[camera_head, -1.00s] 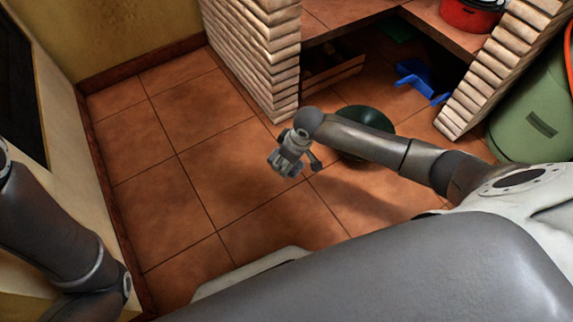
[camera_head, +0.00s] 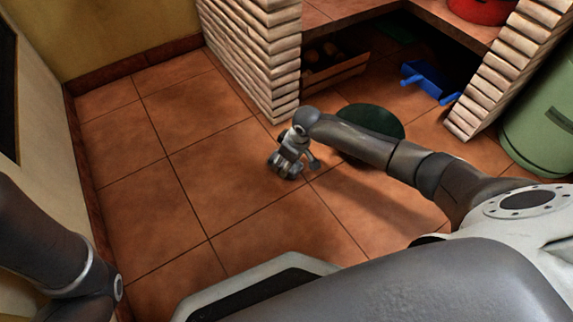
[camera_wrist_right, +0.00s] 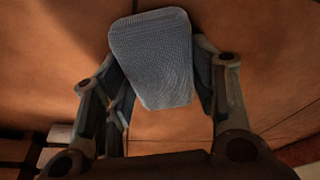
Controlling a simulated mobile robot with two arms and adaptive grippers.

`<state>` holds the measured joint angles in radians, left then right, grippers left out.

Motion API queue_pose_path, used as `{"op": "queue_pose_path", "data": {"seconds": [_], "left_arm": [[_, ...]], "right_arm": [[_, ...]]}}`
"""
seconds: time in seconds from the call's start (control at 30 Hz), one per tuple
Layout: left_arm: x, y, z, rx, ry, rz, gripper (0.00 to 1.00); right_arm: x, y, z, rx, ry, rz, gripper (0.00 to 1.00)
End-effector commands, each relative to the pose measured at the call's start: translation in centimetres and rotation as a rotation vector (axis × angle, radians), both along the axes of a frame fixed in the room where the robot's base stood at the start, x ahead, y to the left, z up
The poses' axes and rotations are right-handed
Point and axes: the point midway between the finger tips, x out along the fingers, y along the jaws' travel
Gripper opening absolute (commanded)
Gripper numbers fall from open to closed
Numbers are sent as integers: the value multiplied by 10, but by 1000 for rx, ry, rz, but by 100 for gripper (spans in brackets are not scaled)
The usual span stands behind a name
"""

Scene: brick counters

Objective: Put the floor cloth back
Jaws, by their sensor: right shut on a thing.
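The floor cloth (camera_wrist_right: 153,58) shows in the right wrist view as a folded blue-grey textured piece with rounded corners. My right gripper (camera_wrist_right: 160,85) is shut on it, with a finger at each side. In the head view my right gripper (camera_head: 287,168) hangs over the tiled floor, in front of the brick pillar, pointing down. The cloth is hard to make out there. My left arm comes in at the lower left of the head view, and its gripper is out of the picture.
A brick pillar (camera_head: 252,55) stands behind my right gripper. Under the counter are a wooden crate (camera_head: 337,70) and a blue object (camera_head: 430,78). A dark green round item (camera_head: 372,118) lies behind my right forearm. A green cylinder (camera_head: 545,125) stands right. Floor at left is clear.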

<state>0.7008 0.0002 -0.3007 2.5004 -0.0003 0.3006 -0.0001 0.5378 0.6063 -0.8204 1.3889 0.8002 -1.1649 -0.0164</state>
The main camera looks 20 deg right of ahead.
Motion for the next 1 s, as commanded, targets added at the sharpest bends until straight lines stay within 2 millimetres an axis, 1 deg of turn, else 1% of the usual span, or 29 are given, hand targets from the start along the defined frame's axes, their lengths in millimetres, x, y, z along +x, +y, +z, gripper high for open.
{"op": "queue_pose_path", "data": {"seconds": [0.23,0.37,0.4,0.53,0.87,0.93,1.0], "left_arm": [[0,0,1,0,0,0,74],[0,0,1,0,1,0,74],[0,0,1,0,1,0,74],[0,0,1,0,1,0,74],[0,0,1,0,1,0,74],[0,0,0,0,1,0,74],[1,0,8,1,3,1,74]], "right_arm": [[0,0,1,1,-2,1,31],[0,0,-3,1,-2,0,31],[0,0,-2,0,-2,0,58],[0,0,-2,0,-2,1,74],[0,0,-2,0,-2,1,74],[0,0,1,0,-2,2,74],[-1,-1,10,0,-1,1,74]]}}
